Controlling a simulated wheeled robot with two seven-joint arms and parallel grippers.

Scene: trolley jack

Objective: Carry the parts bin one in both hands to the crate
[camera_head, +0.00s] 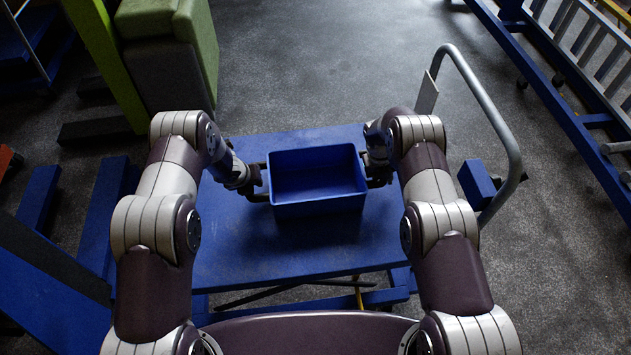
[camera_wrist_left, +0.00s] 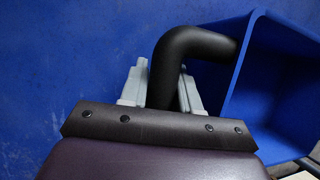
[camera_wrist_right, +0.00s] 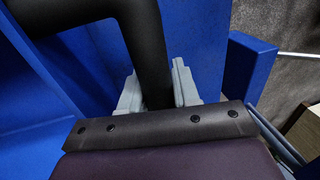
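The parts bin (camera_head: 318,208) is an open, empty-looking blue box with a black bent handle on each side. It is upright over the blue platform of the trolley jack (camera_head: 270,258); I cannot tell whether it rests there or hangs just above. My left gripper (camera_head: 257,188) is at its left handle; in the left wrist view the grey fingers (camera_wrist_left: 167,88) close on the black handle (camera_wrist_left: 190,45) from both sides. My right gripper (camera_head: 376,176) is at the right handle; its fingers (camera_wrist_right: 158,88) flank and touch that handle (camera_wrist_right: 143,40). I cannot make out the crate with certainty.
A grey tubular push handle (camera_head: 492,110) curves up at the platform's right, near a small blue block (camera_head: 477,184). A green padded block (camera_head: 170,50) stands at upper left. A blue frame with rails (camera_head: 570,95) is at upper right. Grey floor (camera_head: 310,60) beyond is clear.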

